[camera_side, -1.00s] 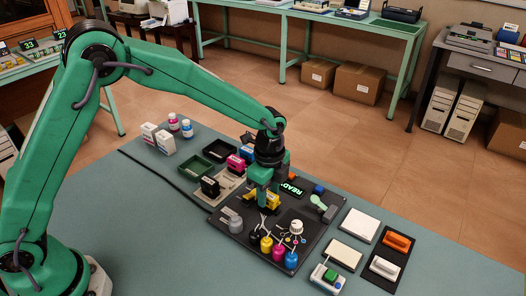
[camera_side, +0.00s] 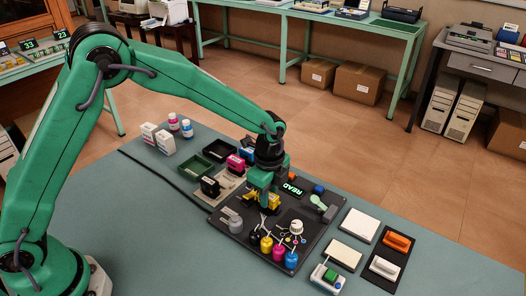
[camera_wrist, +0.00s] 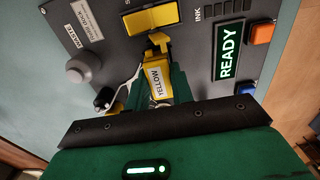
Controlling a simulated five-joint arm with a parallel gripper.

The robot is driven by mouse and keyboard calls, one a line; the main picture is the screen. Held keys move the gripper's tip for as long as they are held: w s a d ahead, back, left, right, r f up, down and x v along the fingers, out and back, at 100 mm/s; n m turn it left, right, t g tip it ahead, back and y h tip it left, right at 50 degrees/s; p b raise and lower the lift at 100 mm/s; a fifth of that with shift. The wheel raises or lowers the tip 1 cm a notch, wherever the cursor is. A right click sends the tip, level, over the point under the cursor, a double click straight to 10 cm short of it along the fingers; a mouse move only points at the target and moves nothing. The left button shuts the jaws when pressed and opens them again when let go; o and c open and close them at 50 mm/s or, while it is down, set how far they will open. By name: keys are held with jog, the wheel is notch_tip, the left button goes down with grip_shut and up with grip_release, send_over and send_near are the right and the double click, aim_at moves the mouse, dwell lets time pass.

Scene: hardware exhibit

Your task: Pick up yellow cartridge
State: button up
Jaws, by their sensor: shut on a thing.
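My gripper (camera_side: 262,196) is shut on the yellow cartridge (camera_wrist: 157,80), which has a white label reading YELLOW. In the wrist view the cartridge sits between my green jaws (camera_wrist: 155,92), its narrow end pointing at a yellow block (camera_wrist: 150,18) on the dark panel (camera_wrist: 100,25). In the side view yellow parts (camera_side: 274,200) show at my fingertips, close over the panel (camera_side: 222,227). The jaws hide part of the cartridge, and I cannot tell whether it touches the panel.
The panel carries a READY display (camera_side: 292,188), a white knob (camera_side: 295,227), a grey knob (camera_side: 235,224) and several coloured ink bottles (camera_side: 267,245) close by. A magenta cartridge (camera_side: 235,164) and a black one (camera_side: 210,187) stand to the left. The front left table (camera_side: 150,235) is clear.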

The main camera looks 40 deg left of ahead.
jog(key=shift+r, duration=0.1)
jog(key=shift+r, duration=3.15)
